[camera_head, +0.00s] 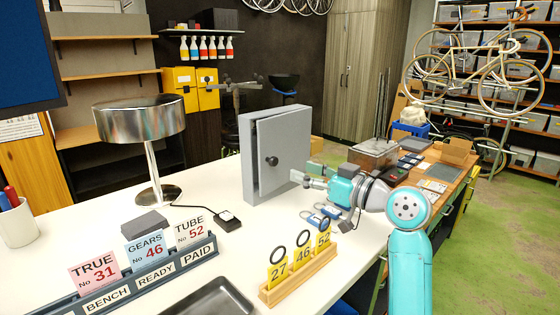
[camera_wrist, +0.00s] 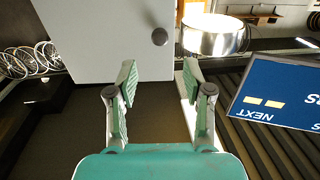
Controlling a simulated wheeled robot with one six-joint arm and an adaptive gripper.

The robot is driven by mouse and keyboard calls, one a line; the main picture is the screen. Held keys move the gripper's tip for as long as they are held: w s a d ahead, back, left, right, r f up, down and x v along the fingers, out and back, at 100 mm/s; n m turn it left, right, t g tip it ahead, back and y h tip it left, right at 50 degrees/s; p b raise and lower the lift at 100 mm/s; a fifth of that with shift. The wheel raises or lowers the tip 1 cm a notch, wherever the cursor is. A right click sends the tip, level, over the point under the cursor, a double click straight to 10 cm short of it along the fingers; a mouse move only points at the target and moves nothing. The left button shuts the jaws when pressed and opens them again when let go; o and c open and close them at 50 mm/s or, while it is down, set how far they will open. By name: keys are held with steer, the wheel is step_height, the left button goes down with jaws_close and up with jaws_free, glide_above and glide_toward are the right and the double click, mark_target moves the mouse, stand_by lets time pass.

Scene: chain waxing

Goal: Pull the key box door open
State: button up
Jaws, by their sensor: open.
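The grey key box (camera_head: 247,160) stands upright on the white table. Its door (camera_head: 290,150) carries a dark round knob (camera_head: 271,160). A dark gap shows along the door's left edge, so it looks slightly ajar. My gripper (camera_head: 300,178) is in front of the door, near its lower right part, to the right of the knob. In the wrist view, my gripper (camera_wrist: 158,76) is open, with nothing between its fingers. The pale door (camera_wrist: 100,45) and its knob (camera_wrist: 159,37) show beyond the fingertips, the knob apart from them. I cannot tell whether a finger touches the door.
A chrome lamp (camera_head: 140,122) stands left of the box. A black switch (camera_head: 228,220) lies before it. Blue-tagged padlocks (camera_head: 322,218) lie below my gripper. A wooden number stand (camera_head: 298,278) and a dark ticket rack (camera_head: 140,285) stand nearer. Table left of the box is mostly clear.

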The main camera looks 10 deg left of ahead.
mark_target(276, 162)
steer(key=x, duration=0.8)
steer(key=shift+w+a, duration=0.15)
steer(key=shift+a, duration=0.1)
jaws_close()
